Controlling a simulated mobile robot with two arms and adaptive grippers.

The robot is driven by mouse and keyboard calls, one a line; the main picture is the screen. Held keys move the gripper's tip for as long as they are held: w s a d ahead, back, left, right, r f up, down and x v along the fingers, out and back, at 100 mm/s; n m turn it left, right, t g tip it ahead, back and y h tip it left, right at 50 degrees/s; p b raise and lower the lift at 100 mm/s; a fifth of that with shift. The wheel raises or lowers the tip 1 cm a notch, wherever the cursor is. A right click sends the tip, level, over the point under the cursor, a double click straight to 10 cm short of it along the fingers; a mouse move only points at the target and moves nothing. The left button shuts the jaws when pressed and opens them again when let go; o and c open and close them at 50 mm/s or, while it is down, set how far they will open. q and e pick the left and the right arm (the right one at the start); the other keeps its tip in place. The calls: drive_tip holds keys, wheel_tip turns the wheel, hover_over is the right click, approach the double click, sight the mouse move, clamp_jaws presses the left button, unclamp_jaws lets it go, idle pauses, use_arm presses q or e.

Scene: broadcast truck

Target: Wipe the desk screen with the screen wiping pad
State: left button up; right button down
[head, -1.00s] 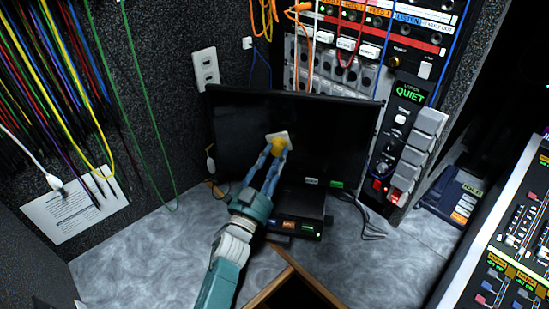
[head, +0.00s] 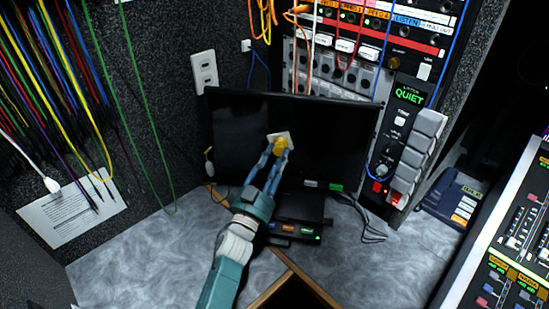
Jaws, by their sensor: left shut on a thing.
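The desk screen (head: 330,125) is a wide black monitor standing at the back of the grey desk, its face dark. My left gripper (head: 278,150) reaches up from below and is shut on the yellow grip of the screen wiping pad (head: 284,136). The pad's pale, flat part lies at the screen's face, a little left of its middle. It looks to be against the screen, but I cannot tell for sure whether it touches. My right gripper is not in view.
A black box with lit buttons (head: 298,228) sits on the desk below the screen. An equipment rack (head: 405,130) stands close at right, with a phone (head: 452,205) and mixing console (head: 510,240) farther right. Cables hang at left above a paper sheet (head: 75,212).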

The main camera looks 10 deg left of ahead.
use_arm(q)
drive_tip(key=d, duration=0.3)
drive_tip(key=shift+d+b, duration=0.3)
drive_tip(key=shift+d, duration=0.05)
drive_tip(key=shift+a, duration=0.15)
drive_tip(key=shift+s+a+p, duration=0.1)
drive_tip(key=shift+a+p, duration=0.5)
drive_tip(key=shift+a, duration=1.35)
